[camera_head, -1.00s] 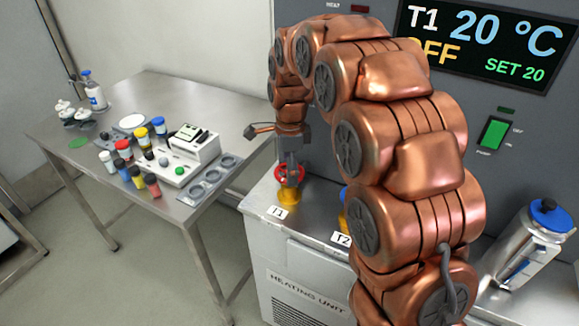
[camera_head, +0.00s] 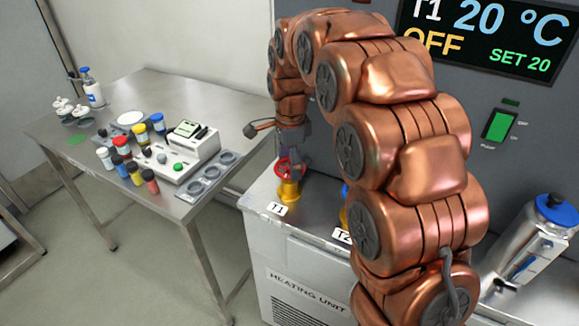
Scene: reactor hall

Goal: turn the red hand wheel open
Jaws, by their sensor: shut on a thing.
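The red hand wheel (camera_head: 284,170) sits on a yellow valve body (camera_head: 288,190) on top of the heating unit, behind the label T1 (camera_head: 277,208). My gripper (camera_head: 291,160) points down over the wheel and is shut on it. The fingers are small in this view and partly merge with the wheel, so the exact grip on the rim is hard to see. My copper arm arches across the middle of the picture.
A second yellow valve with a blue wheel (camera_head: 345,192) is mostly hidden behind my arm. The display (camera_head: 488,38) reads T1 20 °C, OFF, SET 20. A steel table (camera_head: 150,95) with bottles and an instrument stands left. A blue-capped steel vessel (camera_head: 530,240) stands right.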

